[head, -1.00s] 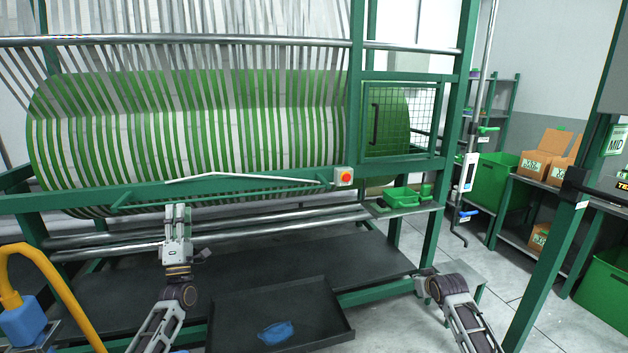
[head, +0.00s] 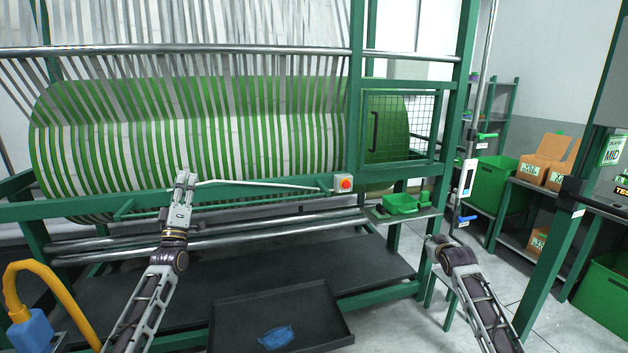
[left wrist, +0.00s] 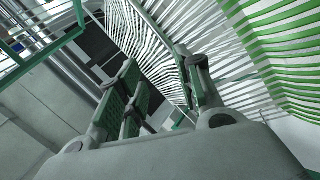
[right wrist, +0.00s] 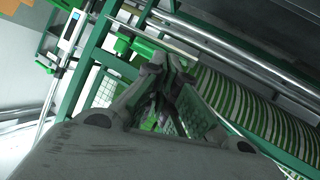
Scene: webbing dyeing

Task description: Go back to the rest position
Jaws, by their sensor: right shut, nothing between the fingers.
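My left gripper (head: 185,178) is raised in front of the machine's green front rail in the head view, pointing up. In the left wrist view its two fingers (left wrist: 158,72) stand apart with nothing between them. My right arm's end is low at the right, near the machine's right post, in the head view; its fingers are hard to make out there. In the right wrist view the right gripper (right wrist: 168,62) has its fingertips together and holds nothing.
The green-striped webbing roll (head: 200,135) fills the machine. A red button box (head: 344,184) sits on its rail. A black tray (head: 235,318) with a blue cloth (head: 276,337) lies below. A yellow pipe (head: 35,266) rises at the left.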

